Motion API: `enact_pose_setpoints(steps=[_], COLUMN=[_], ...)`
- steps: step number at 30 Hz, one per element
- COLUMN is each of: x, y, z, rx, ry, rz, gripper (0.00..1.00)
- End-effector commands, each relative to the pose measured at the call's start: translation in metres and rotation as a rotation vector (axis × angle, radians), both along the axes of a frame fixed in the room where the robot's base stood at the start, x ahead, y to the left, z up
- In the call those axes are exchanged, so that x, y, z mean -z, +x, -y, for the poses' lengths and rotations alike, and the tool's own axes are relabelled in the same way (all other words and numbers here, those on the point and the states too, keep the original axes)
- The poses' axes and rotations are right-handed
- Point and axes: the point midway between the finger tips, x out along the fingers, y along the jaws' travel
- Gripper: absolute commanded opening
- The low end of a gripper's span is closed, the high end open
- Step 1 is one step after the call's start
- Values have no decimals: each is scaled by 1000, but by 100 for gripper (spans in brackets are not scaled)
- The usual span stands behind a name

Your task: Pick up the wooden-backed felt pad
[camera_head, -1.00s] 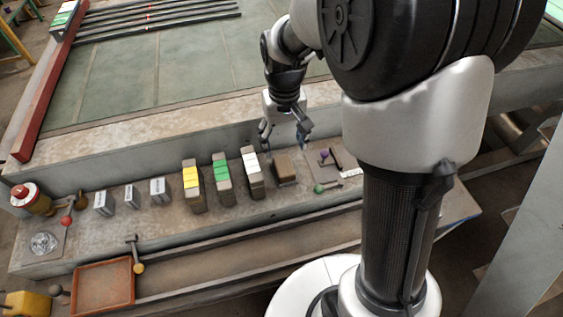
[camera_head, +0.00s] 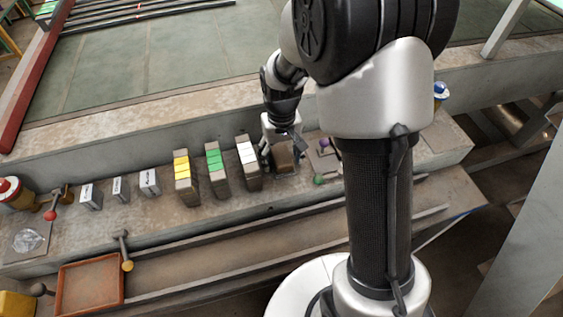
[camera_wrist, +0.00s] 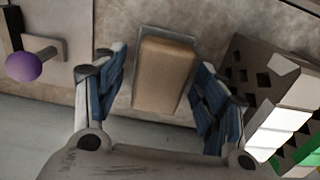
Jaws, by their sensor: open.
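The felt pad (camera_head: 285,157) is a brown block with a tan top, on the concrete ledge to the right of the white-topped bricks. In the wrist view the pad (camera_wrist: 163,75) lies upright in the picture, on a pale, thin-rimmed base. My gripper (camera_head: 282,152) is over the pad, and its arm partly hides it in the head view. In the wrist view the open blue-padded fingers of my gripper (camera_wrist: 160,92) stand on either side of the pad, with gaps showing. I cannot tell how far the fingertips reach down beside it.
White-topped hollow bricks (camera_head: 248,163) stand close to the left of the pad, near one finger. A purple-knobbed lever (camera_wrist: 24,66) and a green knob (camera_head: 319,180) are on the other side. Green-topped (camera_head: 217,170) and yellow-topped bricks (camera_head: 186,178) stand farther left.

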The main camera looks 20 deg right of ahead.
Motion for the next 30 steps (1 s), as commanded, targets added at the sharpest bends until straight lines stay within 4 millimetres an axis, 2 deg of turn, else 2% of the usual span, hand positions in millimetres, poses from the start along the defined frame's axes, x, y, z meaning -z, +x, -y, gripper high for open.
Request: enact_pose_setpoints(steps=[4,26,30], x=[-1,-1,-2], y=[0,0,0], z=[0,0,0], rx=[0,0,0], ry=[0,0,0], rz=[1,0,1], gripper=[65,16,15])
